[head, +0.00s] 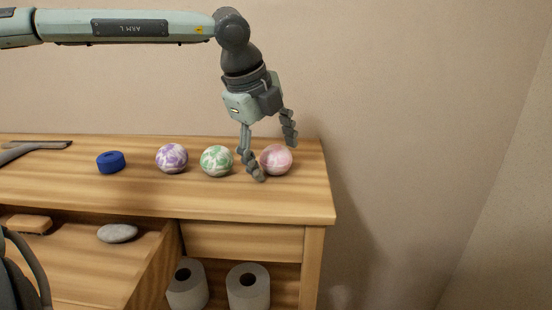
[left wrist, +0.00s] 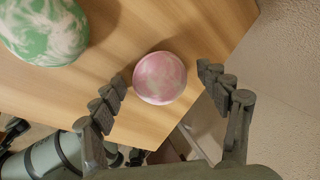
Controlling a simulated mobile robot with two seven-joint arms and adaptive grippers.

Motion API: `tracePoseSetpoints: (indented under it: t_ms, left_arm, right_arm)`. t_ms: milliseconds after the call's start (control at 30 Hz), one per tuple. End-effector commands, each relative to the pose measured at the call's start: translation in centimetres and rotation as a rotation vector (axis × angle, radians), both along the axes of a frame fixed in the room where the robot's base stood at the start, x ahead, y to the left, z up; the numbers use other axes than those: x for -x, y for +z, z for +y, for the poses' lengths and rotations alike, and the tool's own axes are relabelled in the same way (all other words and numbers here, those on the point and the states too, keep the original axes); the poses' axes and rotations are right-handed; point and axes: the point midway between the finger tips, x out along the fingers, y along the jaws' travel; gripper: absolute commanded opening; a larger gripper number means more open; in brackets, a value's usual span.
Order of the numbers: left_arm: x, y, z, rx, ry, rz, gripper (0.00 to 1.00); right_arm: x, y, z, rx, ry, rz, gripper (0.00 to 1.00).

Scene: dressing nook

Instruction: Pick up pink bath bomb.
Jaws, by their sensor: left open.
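The pink bath bomb (head: 277,158) is a round, marbled ball on the wooden top near its right end. My left gripper (head: 275,161) is open and points down at it, with one finger at the ball's left front and the other above it toward the back. In the left wrist view the pink bath bomb (left wrist: 159,78) lies ahead of and between the two spread fingers (left wrist: 162,80), with gaps visible on both sides.
A green and white ball (head: 217,161) sits close to the left of the gripper's finger. Toilet rolls (head: 248,287) are on a shelf below. A wall is behind.

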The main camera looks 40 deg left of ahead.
Motion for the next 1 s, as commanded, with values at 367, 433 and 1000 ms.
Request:
tracePoseSetpoints:
  t_ms: [367,433,1000]
  left_arm:
    - [0.0,0.0,0.0,0.0,0.0,0.0,0.31]
    - [0.0,0.0,0.0,0.0,0.0,0.0,0.22]
    - [-0.1,2.8,0.0,-0.001,0.001,-0.005,0.18]
  right_arm:
    - [0.0,0.0,0.0,0.0,0.0,0.0,0.4]
    - [0.0,0.0,0.0,0.0,0.0,0.0,0.4]
    - [0.0,0.1,0.0,0.0,0.0,0.0,0.4]
